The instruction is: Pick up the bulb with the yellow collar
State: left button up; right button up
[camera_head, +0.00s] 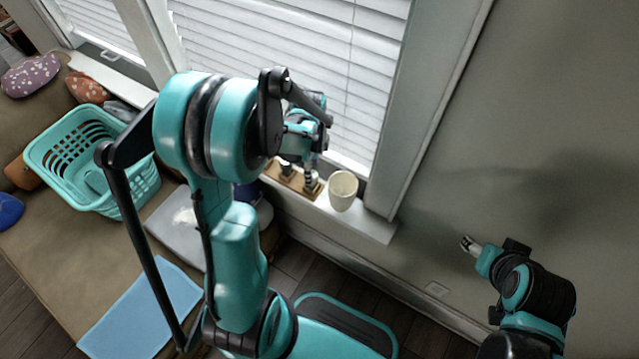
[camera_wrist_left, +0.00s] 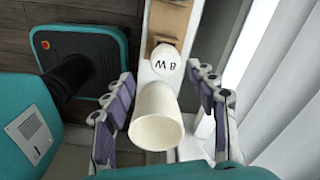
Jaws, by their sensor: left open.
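In the left wrist view a white bulb marked "8 W" (camera_wrist_left: 168,66) stands at the end of a brown wooden holder (camera_wrist_left: 166,22). I cannot see a yellow collar on it, as its base is hidden. My left gripper (camera_wrist_left: 161,74) is open, its purple-grey fingers on either side of the bulb, empty. In the head view my left gripper (camera_head: 299,176) hangs over the holder (camera_head: 274,173) on the windowsill, largely hiding what stands there. My right gripper (camera_head: 467,244) is off to the right near the wall, too small to tell its state.
A cream cup (camera_head: 343,190) stands on the sill right of the holder; in the wrist view the cup (camera_wrist_left: 157,118) is close beside the bulb, between the fingers' lower parts. White blinds (camera_head: 290,45) rise behind the sill. A teal basket (camera_head: 65,165) stands on the couch at left.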

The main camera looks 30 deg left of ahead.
pick_arm(q)
jog(key=f+b, duration=0.1)
jog(key=f, duration=0.1)
jog(key=f+b, duration=0.1)
jog(key=f, duration=0.1)
jog(key=f+b, duration=0.1)
jog(key=f, duration=0.1)
jog(key=shift+w+a+f, duration=0.2)
jog(key=shift+w+a, duration=0.1)
jog(key=shift+w, duration=0.1)
jog(key=shift+r, duration=0.1)
jog(key=c, duration=1.1)
